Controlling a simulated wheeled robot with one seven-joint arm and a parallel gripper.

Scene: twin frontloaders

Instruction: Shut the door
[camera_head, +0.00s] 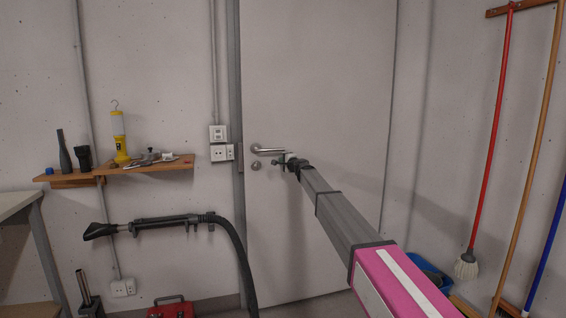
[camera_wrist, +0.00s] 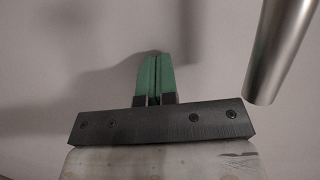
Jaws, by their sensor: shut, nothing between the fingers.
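The door (camera_head: 320,70) is a plain pale grey panel, and its left edge lies close along the grey frame (camera_head: 235,80). I cannot tell whether it is fully latched. A metal lever handle (camera_head: 266,150) sits near that edge, above a round lock (camera_head: 256,165). My gripper (camera_head: 279,162) is at the door face, just right of and below the lever's free end. In the wrist view, my gripper's green fingertips (camera_wrist: 155,78) are together and empty, pointing at the door surface (camera_wrist: 90,50). The lever's rounded end (camera_wrist: 280,50) is to their right, apart from them. Contact with the door is unclear.
A wooden shelf (camera_head: 150,170) with a yellow lamp (camera_head: 120,135) is on the left wall. A black vacuum hose (camera_head: 235,250) hangs below it. A red toolbox (camera_head: 172,307) is on the floor. A blue bucket (camera_head: 430,270) and brooms stand on the right.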

